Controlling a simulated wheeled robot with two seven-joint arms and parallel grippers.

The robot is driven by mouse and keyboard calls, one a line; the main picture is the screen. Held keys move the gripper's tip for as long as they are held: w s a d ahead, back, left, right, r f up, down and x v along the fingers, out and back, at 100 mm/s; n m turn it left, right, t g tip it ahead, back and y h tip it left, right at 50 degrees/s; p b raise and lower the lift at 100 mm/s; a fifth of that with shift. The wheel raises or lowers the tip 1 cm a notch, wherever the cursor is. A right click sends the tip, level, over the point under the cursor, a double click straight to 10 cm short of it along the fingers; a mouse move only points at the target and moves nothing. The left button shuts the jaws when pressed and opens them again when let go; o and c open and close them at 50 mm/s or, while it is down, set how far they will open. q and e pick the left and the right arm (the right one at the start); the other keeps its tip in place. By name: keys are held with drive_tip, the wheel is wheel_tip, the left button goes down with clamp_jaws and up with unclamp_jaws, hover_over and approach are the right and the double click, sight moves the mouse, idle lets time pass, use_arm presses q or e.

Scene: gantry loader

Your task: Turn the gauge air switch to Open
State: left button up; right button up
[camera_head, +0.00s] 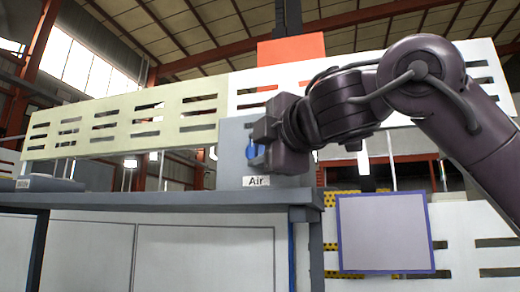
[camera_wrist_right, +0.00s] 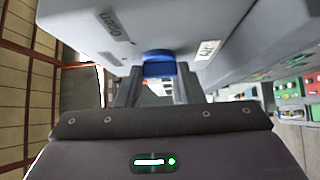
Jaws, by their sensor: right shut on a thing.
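The gauge air switch is a blue knob (camera_head: 251,150) on the front of a grey box (camera_head: 231,142), above a white "Air" label (camera_head: 256,182). My right gripper (camera_head: 257,147) reaches in from the right and is shut on the blue knob. In the right wrist view the knob (camera_wrist_right: 159,68) sits between the tips of my two dark fingers (camera_wrist_right: 159,76). That view also shows the "Open" label (camera_wrist_right: 110,25) on the box face, on the other side of the knob from the "Air" label (camera_wrist_right: 208,49). The knob's exact angle is hard to tell. My left gripper is not in view.
The box stands at the right end of a grey bench (camera_head: 150,200). A slotted pale panel (camera_head: 120,122) runs behind it, with an orange block (camera_head: 290,49) above. A blue-framed panel (camera_head: 385,232) is at lower right. Another small labelled unit (camera_head: 45,184) sits far left.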

drive_tip(key=m+t+b, duration=0.1)
drive_tip(key=m+b, duration=0.1)
drive_tip(key=b, duration=0.1)
drive_tip(key=f+m+t+b, duration=0.1)
drive_tip(key=m+t+b, duration=0.1)
drive_tip(key=b, duration=0.2)
drive_tip(key=m+t+b, duration=0.2)
drive_tip(key=b, duration=0.1)
drive_tip(key=shift+w+a+f+m, duration=0.1)
drive_tip(key=shift+a+f+m, duration=0.1)
drive_tip(key=shift+f+m, duration=0.2)
drive_tip(key=m+t+h+b, duration=0.2)
drive_tip(key=m, duration=0.2)
drive_tip(key=shift+a+t, duration=0.1)
drive_tip(key=shift+t, duration=0.3)
drive_tip(key=shift+r+m+t+h+b, duration=0.15)
drive_tip(key=shift+m+t+h+b, duration=0.4)
drive_tip(key=shift+m+h, duration=0.65)
drive_tip(key=shift+r+m, duration=0.1)
drive_tip(key=shift+m, duration=0.3)
drive_tip(key=o, duration=1)
drive_tip(key=shift+w+a, duration=0.1)
